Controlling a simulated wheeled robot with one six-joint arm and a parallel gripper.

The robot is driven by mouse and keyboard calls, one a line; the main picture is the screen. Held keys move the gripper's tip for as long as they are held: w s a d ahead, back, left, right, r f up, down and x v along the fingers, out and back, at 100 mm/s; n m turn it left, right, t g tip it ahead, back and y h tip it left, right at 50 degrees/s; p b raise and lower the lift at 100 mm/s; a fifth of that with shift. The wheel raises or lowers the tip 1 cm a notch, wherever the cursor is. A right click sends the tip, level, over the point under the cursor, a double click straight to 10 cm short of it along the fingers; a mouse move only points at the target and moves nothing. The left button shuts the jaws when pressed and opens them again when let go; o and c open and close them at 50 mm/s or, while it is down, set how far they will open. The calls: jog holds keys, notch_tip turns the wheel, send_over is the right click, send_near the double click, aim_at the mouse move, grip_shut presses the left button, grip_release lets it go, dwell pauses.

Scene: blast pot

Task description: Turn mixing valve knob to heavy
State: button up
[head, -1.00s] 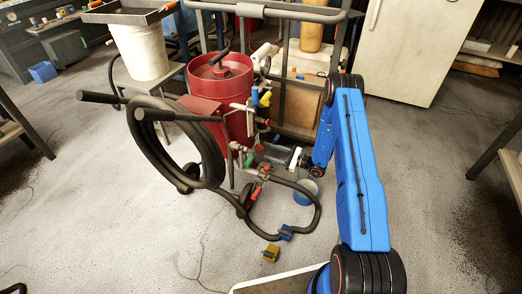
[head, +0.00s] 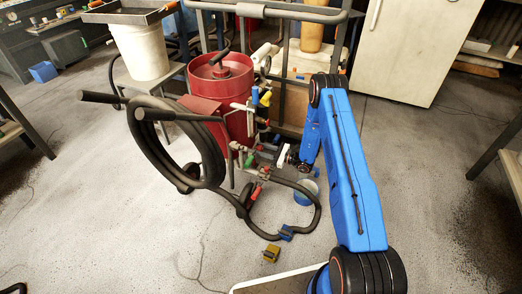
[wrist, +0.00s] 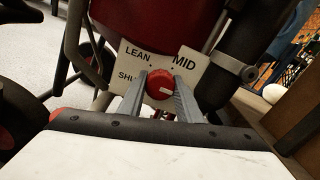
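The red mixing valve knob (wrist: 160,86) is in the middle of the wrist view, with a short white mark on its lower right. Behind it is a white label plate (wrist: 135,58) reading LEAN, MID and a partly covered "SHU"; no HEAVY mark is visible. My gripper (wrist: 161,78) has one finger on each side of the knob, open around it; I cannot tell whether either finger touches it. In the head view my gripper (head: 284,157) is low at the right of the red blast pot (head: 219,95), and the knob cannot be made out there.
A coiled black hose (head: 150,140) hangs on the pot's left. A blue bucket (head: 306,192) stands on the floor below my wrist. A dark pipe (wrist: 237,62) with a clamp is close right of the plate. A yellow block (head: 271,253) lies on open floor.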

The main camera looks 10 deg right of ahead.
jog(key=shift+m, duration=2.8)
jog(key=o, duration=1)
jog(key=v, duration=1.7)
jog(key=shift+s+d, duration=0.15)
jog(key=shift+d, duration=0.05)
